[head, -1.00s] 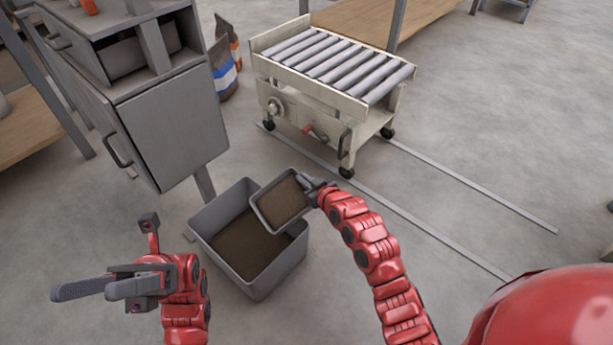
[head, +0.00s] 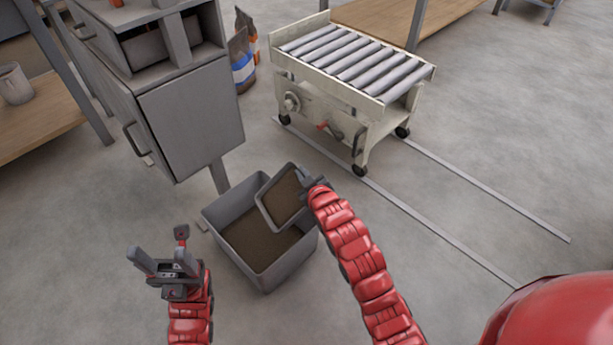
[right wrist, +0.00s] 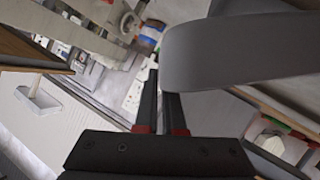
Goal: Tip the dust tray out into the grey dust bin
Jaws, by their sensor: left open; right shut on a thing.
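The dust tray (head: 284,198) is a shallow grey tray with brown dust in it. My right gripper (head: 308,181) is shut on its right end and holds it tilted over the grey dust bin (head: 262,275). The bin is a square open-topped box on the floor with brown dust inside. In the right wrist view the tray (right wrist: 240,50) shows as a grey shape beyond the fingers of my right gripper (right wrist: 162,95). My left gripper (head: 165,262) is open and empty, left of the bin and apart from it.
A grey machine cabinet (head: 192,120) with a handle stands behind and left of the bin.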

